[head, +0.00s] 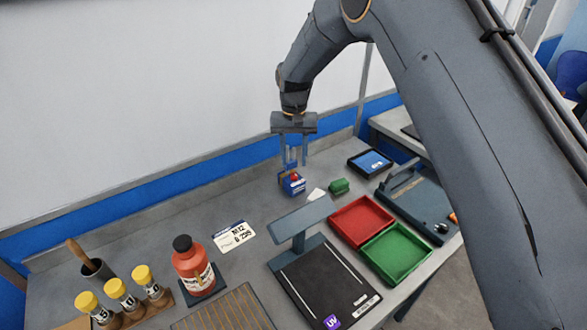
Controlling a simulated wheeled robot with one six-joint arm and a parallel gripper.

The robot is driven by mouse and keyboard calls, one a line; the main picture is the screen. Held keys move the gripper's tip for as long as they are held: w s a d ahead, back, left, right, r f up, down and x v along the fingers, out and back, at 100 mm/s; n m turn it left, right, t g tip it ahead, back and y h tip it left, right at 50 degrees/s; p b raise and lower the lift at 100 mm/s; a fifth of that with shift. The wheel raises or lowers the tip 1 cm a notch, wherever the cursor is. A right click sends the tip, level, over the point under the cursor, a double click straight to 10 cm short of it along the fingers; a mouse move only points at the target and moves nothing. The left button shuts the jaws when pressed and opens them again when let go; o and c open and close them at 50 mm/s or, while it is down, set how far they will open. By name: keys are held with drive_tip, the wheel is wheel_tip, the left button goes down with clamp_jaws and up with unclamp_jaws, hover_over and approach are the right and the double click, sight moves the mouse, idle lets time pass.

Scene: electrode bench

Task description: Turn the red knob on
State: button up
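A small blue box (292,188) stands on the bench below my arm. A small red part, apparently the red knob (296,179), shows on its upper side; its setting is too small to read. My gripper (294,164) points down just above the box, with its two fingers apart. The fingertips are close to the red part, and I cannot tell whether they touch it.
A green block (339,186) and a white piece (317,195) lie right of the box. A red tray (334,228), green tray (370,264) and a lamp-like stand (304,216) are nearer. A red bottle (190,268) and yellow-capped vials (115,288) stand left.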

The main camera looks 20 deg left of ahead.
sight(294, 174)
drive_tip(key=shift+f+p, duration=0.85)
drive_tip(key=shift+f, duration=1.8)
drive_tip(key=shift+c, duration=0.4)
clamp_jaws()
drive_tip(key=shift+w+n+b, duration=0.1)
drive_tip(key=shift+n+b, duration=0.5)
drive_tip(key=shift+b, duration=0.2)
drive_tip(key=shift+n+b, duration=0.65)
drive_tip(key=shift+n, duration=0.25)
drive_tip(key=shift+o, duration=0.4)
unclamp_jaws()
